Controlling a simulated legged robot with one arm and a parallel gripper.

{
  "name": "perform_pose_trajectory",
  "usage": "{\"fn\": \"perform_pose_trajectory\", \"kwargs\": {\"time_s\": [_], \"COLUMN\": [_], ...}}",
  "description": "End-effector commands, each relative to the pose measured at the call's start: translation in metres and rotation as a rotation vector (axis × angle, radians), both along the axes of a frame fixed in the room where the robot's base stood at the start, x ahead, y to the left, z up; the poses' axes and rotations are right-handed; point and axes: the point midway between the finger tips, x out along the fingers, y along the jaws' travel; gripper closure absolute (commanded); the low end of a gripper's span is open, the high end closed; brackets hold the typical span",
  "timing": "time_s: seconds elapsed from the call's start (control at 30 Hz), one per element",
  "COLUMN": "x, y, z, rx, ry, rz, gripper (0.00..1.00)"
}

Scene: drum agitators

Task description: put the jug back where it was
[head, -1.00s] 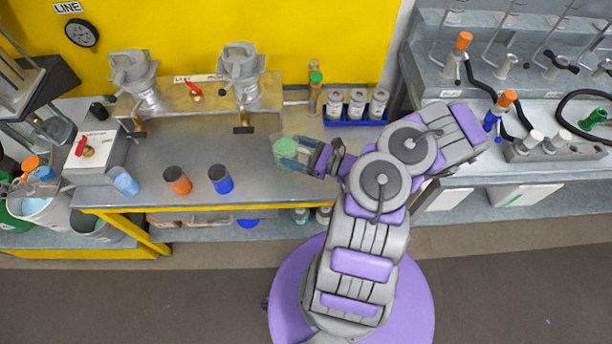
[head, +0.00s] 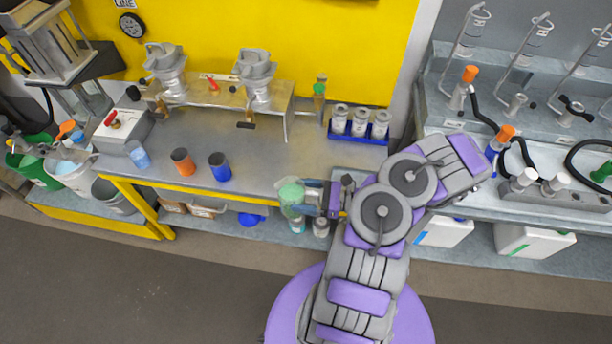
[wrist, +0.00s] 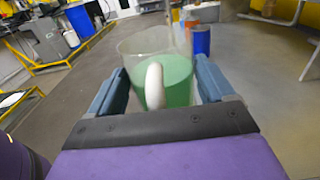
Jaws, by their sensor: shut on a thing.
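The jug (head: 291,192) is clear and holds green liquid. In the head view it is at the front edge of the steel bench (head: 262,172), near the bench's right end. My gripper (head: 312,197) reaches it from the right and is shut on it. In the wrist view the jug (wrist: 163,78) stands roughly upright between the two blue fingers (wrist: 160,92), with its white handle toward me. I cannot tell from the head view how far it is above the bench or whether it overhangs the edge.
A blue rack (head: 359,134) of several bottles is at the back right. Two agitators (head: 257,78) stand on a raised shelf behind. The bench middle is clear.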

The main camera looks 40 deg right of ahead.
Motion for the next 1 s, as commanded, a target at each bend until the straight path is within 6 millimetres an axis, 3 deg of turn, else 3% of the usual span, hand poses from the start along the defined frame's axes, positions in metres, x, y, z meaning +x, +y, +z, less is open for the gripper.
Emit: {"fn": "perform_pose_trajectory", "kwargs": {"time_s": [0.5,0.9,1.0], "x": [0.068,0.084,0.083], "y": [-0.072,-0.093,-0.092], "z": [-0.010,-0.012,-0.024], "rx": [-0.007,-0.002,-0.001], "ry": [-0.002,-0.001,0.001], "rz": [0.001,-0.002,0.000], "gripper": [0.76,0.76,0.76]}}
